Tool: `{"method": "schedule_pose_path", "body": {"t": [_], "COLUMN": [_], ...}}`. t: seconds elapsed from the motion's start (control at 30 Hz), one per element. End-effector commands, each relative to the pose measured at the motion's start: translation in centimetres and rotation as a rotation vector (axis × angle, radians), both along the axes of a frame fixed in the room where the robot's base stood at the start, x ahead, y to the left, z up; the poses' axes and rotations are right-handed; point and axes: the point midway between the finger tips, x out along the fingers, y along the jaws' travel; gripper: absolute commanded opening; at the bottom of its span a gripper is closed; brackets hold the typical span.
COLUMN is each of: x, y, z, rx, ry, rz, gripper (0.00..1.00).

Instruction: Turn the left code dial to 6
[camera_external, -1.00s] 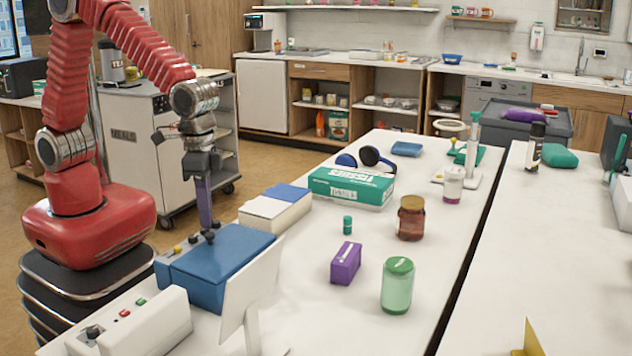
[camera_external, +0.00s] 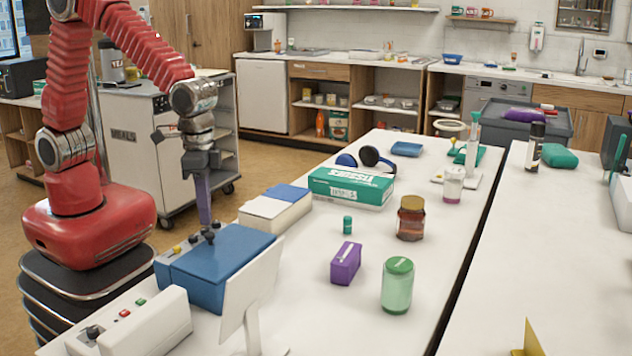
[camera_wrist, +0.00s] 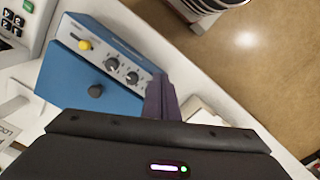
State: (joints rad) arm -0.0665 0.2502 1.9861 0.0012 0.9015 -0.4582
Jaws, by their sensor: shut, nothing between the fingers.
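A blue lock box (camera_external: 222,270) stands on the white table's near left end, its control panel facing my base. In the wrist view, the panel of the box (camera_wrist: 75,85) carries two dark code dials with pale marks: one nearer the yellow knob (camera_wrist: 85,45), the middle dial (camera_wrist: 111,64), and one nearer my fingers, the end dial (camera_wrist: 132,78). Their numbers are too small to read. A black knob (camera_wrist: 95,91) sits on the lid. My gripper (camera_external: 205,222) points down with its purple fingers shut and empty, by the panel's far end; its fingers (camera_wrist: 160,84) appear beside the end dial. Contact cannot be told.
A white and blue box (camera_external: 275,210) stands just behind the blue box. A white tilted panel (camera_external: 250,290) stands on its right, and a white device with buttons (camera_external: 135,318) in front.

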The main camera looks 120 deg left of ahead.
Motion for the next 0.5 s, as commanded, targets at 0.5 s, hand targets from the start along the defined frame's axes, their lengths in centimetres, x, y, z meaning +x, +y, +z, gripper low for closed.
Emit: {"method": "schedule_pose_path", "body": {"t": [0.5], "x": [-0.15], "y": [-0.09], "z": [0.95], "rx": [-0.001], "ry": [0.002], "rz": [0.000], "gripper": [0.00]}}
